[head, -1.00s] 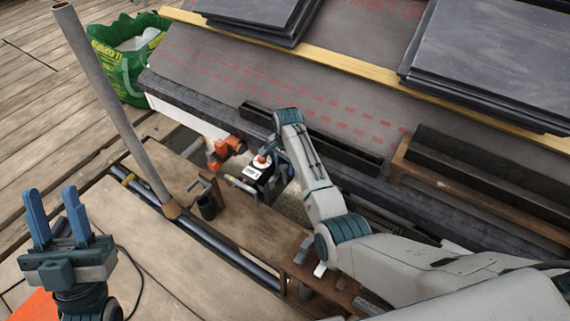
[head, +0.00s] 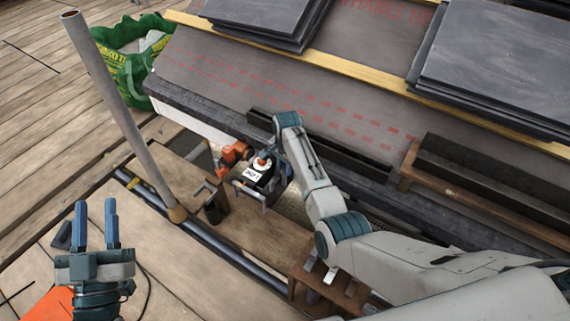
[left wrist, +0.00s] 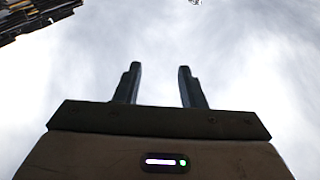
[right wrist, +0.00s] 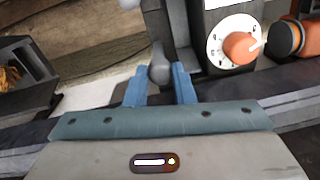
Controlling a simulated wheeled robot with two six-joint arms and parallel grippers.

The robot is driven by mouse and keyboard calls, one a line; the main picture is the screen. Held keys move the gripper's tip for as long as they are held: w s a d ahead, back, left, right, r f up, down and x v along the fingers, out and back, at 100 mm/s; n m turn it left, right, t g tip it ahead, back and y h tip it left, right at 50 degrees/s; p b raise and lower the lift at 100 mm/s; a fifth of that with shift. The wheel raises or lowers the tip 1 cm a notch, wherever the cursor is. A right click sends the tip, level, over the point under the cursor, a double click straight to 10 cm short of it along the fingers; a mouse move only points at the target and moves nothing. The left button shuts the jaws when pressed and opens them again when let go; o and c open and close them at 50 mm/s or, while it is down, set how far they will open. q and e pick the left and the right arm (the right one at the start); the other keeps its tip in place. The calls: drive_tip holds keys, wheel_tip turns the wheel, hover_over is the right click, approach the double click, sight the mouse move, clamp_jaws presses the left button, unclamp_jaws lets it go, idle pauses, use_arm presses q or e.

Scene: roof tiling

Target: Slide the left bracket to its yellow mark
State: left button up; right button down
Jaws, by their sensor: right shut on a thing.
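In the head view a small yellow mark (head: 132,183) shows on the dark blue rail (head: 222,247) at the left. I cannot tell surely which part is the left bracket. My right gripper (head: 277,164) is beside a dark box with a white dial and an orange knob (head: 257,172). In the right wrist view it is shut on a grey rounded knob (right wrist: 160,75) at the end of a grey lever, next to the dial (right wrist: 234,43). My left gripper (head: 97,208) is open and empty, fingers up, away from the rail; the left wrist view (left wrist: 158,75) shows sky between the fingers.
A tall grey pole (head: 118,115) leans over the rail. A black holder (head: 213,203) stands on the wooden bench. Black gutter pieces (head: 320,145) and slate stacks (head: 497,65) lie on the roof. A green bag (head: 137,62) stands at the back left.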

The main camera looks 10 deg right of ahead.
drive_tip(key=shift+w+a, duration=0.35)
use_arm(q)
drive_tip(key=f, duration=0.1)
drive_tip(key=f+g, duration=0.1)
drive_tip(key=w+f+g, duration=0.1)
drive_tip(key=shift+a, duration=0.25)
use_arm(e)
drive_tip(key=c, duration=1.2)
unclamp_jaws()
use_arm(q)
drive_tip(key=shift+r, duration=0.1)
use_arm(e)
drive_tip(key=shift+r, duration=0.1)
